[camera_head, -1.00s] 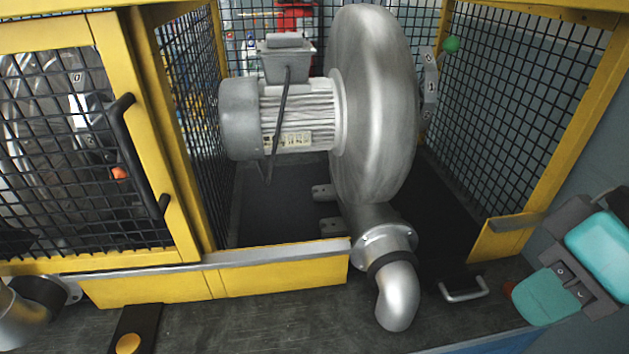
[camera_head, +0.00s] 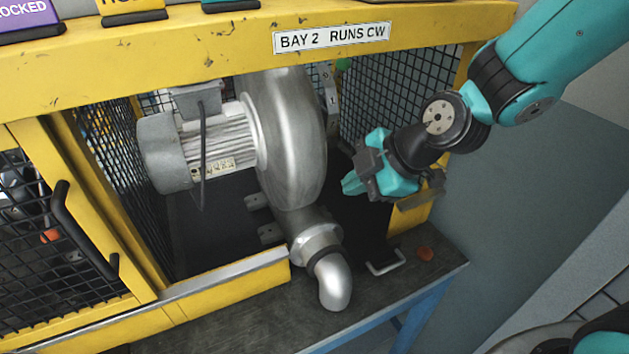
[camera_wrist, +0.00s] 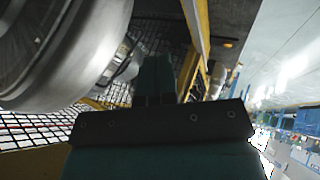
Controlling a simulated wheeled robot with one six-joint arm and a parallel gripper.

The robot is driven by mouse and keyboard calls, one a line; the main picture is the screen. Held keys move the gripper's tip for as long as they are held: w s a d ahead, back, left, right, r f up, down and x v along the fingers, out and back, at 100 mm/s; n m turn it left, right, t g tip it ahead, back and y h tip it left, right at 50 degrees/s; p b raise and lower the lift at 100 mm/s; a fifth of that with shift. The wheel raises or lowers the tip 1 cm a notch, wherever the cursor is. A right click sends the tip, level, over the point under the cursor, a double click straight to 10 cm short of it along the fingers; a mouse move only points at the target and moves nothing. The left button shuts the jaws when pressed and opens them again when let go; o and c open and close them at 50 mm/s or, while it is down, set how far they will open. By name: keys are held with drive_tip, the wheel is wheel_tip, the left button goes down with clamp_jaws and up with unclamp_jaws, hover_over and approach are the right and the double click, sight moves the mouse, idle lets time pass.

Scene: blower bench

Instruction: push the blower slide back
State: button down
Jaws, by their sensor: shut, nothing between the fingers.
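The blower (camera_head: 288,135) is a grey metal fan housing with a ribbed motor on its left, inside the yellow cage. Its outlet elbow (camera_head: 335,285) hangs over the bench front. A dark plate (camera_head: 355,235) with a silver pull handle (camera_head: 385,262) lies to the right of the outlet; I cannot tell whether it is the slide. My gripper (camera_head: 352,186) is shut and empty in the right part of the cage opening, right of the housing with a visible gap. In the wrist view my finger (camera_wrist: 153,78) points forward, with the blower housing (camera_wrist: 65,45) at left.
A yellow top beam (camera_head: 200,60) crosses above the opening. A right post (camera_head: 410,218) and mesh wall (camera_head: 390,105) stand close to my arm. A numbered plate (camera_head: 331,95) with a green knob (camera_head: 343,64) is behind the blower.

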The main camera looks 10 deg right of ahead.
drive_tip(key=shift+w+a+f+p, duration=0.7)
drive_tip(key=shift+w+a+f, duration=0.25)
drive_tip(key=shift+w+f, duration=0.15)
drive_tip(key=shift+w+a+f+p, duration=0.65)
drive_tip(key=shift+w+a+f, duration=0.35)
drive_tip(key=shift+w, duration=0.25)
drive_tip(key=shift+w+a+f+p, duration=0.7)
drive_tip(key=shift+w+a+f, duration=0.2)
drive_tip(key=shift+w+f, duration=0.25)
